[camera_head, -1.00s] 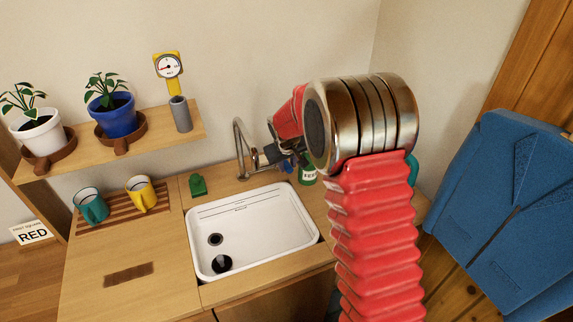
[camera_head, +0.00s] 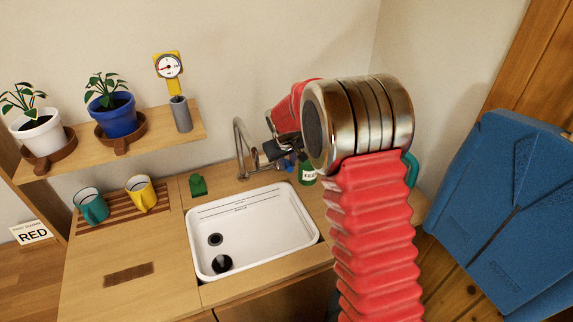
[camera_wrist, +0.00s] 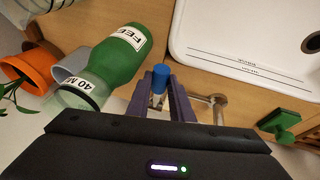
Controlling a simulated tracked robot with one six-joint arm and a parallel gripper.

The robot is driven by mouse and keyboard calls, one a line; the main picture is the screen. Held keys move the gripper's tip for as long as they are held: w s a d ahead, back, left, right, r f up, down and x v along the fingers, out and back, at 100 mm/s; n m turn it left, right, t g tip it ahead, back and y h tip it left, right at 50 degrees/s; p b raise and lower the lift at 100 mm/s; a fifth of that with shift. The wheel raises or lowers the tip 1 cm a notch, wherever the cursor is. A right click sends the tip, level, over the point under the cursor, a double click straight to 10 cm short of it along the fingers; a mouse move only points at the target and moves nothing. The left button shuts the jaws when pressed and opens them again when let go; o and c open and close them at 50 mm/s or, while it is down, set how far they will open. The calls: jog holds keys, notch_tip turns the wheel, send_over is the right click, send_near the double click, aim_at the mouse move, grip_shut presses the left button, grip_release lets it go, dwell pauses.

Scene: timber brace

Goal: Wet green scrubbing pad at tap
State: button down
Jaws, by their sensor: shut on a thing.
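The green scrubbing pad (camera_head: 198,185), with a raised green grip, rests on the counter behind the sink's left corner. It also shows at the right of the wrist view (camera_wrist: 279,121), well apart from my gripper. The metal tap (camera_head: 239,150) stands behind the white sink (camera_head: 308,212) and arches over its rear. My gripper (camera_wrist: 162,92) is shut on a blue knob (camera_wrist: 161,77) beside the tap. The knob's blue end sticks out between the two purple fingers. In the head view my wrist and arm hide most of the grip.
A green bottle marked FEED (camera_wrist: 112,58) stands close beside my gripper. Teal (camera_head: 91,206) and yellow (camera_head: 141,194) mugs sit on a slatted rack at left. Potted plants stand on the shelf (camera_head: 150,130) above.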

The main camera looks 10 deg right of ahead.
jog(key=shift+w+r+g, duration=0.15)
jog(key=shift+r+g, duration=0.25)
jog(key=shift+g, duration=0.1)
jog(key=c, duration=1.8)
grip_release()
jog(key=shift+c, duration=0.2)
jog(key=shift+a+r, duration=0.1)
jog(key=shift+r, duration=0.05)
jog(key=v, duration=1.3)
jog(key=shift+a+r, duration=0.2)
